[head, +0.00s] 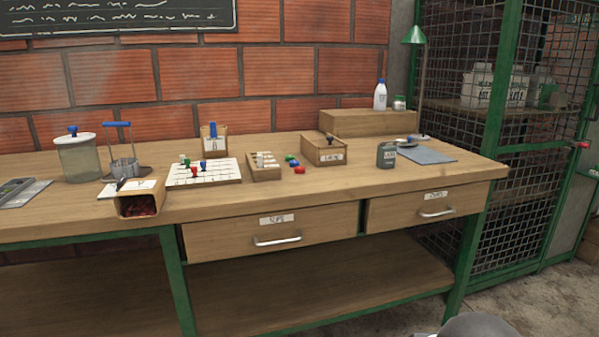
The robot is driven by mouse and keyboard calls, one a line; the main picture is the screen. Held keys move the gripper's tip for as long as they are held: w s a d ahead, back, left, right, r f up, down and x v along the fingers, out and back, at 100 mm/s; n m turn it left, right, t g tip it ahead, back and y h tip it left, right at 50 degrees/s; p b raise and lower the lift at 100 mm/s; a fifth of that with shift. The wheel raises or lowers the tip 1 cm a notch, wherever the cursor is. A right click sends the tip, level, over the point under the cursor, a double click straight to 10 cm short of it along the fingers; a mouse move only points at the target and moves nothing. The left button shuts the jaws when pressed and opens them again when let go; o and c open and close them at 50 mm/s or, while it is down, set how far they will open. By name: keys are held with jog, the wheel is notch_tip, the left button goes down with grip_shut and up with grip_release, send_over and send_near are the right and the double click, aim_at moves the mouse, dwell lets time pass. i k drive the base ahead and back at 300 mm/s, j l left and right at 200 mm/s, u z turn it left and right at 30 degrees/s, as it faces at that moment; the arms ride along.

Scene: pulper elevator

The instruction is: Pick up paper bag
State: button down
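A tan, open-mouthed container (142,205) is at the front edge of the workbench, left of centre, in the head view. It looks like a paper bag or a small box; I cannot tell which for sure. Its opening faces me and shows dark red contents. A white sheet or label (128,188) is at its top, with a dark tool across it. No other thing in view looks like a paper bag.
The wooden bench (335,183) holds a lidded jar (78,160), a blue-handled wire holder (122,160), a white peg board (205,173), wooden boxes (325,155) and a grey tin (387,155). Two shut drawers (270,232) are below. A green mesh cage (530,130) stands right.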

aim_at(140, 197)
jog(key=u, duration=1.3)
jog(key=i+l, duration=0.05)
